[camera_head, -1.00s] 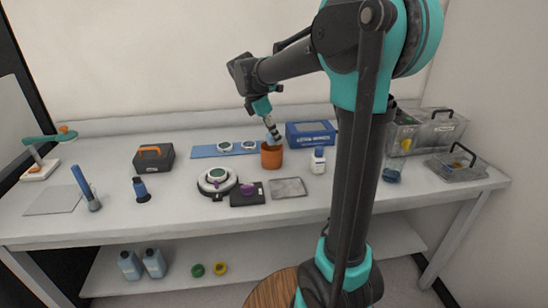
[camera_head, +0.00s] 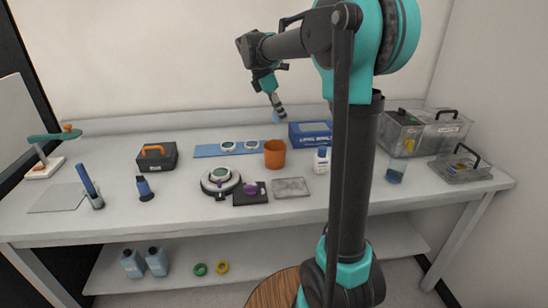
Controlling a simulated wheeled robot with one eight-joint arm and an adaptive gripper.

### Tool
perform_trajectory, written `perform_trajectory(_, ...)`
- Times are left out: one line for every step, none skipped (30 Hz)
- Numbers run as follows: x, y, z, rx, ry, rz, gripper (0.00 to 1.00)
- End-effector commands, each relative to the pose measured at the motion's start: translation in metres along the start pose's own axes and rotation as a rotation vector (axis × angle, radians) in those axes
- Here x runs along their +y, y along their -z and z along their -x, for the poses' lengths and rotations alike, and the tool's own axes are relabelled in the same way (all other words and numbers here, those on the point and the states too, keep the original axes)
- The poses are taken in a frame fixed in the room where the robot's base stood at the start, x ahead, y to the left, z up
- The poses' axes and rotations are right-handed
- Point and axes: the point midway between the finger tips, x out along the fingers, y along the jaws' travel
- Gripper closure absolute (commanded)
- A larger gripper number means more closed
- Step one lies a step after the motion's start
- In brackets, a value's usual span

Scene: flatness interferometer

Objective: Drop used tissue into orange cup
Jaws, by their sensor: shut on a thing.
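The orange cup (camera_head: 275,154) stands upright on the bench, near its middle. My gripper (camera_head: 277,112) is raised above the cup, pointing down, with a visible gap between them. It is shut on a small pale blue piece, which looks like the used tissue (camera_head: 276,118). The tissue is tiny in this view and partly hidden by the fingers. The inside of the cup is mostly hidden by its front wall.
A blue box (camera_head: 310,133) and a white bottle (camera_head: 321,159) stand right of the cup. A blue mat (camera_head: 205,151) with round discs lies to its left. A round device (camera_head: 220,182), a black block (camera_head: 250,198) and a grey plate (camera_head: 291,187) lie in front.

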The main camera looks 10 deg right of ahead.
Motion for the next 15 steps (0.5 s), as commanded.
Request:
perform_trajectory(0.000,0.001,-0.004,0.000,0.000,0.000,0.99)
perform_trajectory(0.000,0.003,-0.006,0.000,0.000,0.000,0.99)
perform_trajectory(0.000,0.004,-0.011,0.000,0.000,0.000,0.99)
perform_trajectory(0.000,0.006,-0.014,0.000,0.000,0.000,0.99)
perform_trajectory(0.000,0.007,-0.017,0.000,0.000,0.000,0.99)
perform_trajectory(0.000,0.009,-0.021,0.000,0.000,0.000,0.99)
perform_trajectory(0.000,0.010,-0.025,0.000,0.000,0.000,0.99)
perform_trajectory(0.000,0.011,-0.028,0.000,0.000,0.000,0.99)
perform_trajectory(0.000,0.013,-0.032,0.000,0.000,0.000,0.99)
perform_trajectory(-0.001,0.014,-0.035,0.000,0.000,0.000,0.99)
perform_trajectory(0.000,0.015,-0.037,0.000,0.000,0.000,0.99)
perform_trajectory(0.000,0.017,-0.040,0.000,0.000,0.000,0.99)
perform_trajectory(0.000,0.018,-0.043,0.000,0.000,0.000,0.99)
perform_trajectory(0.000,0.018,-0.044,0.000,0.000,0.000,0.99)
perform_trajectory(0.000,0.019,-0.046,0.000,0.000,0.000,0.99)
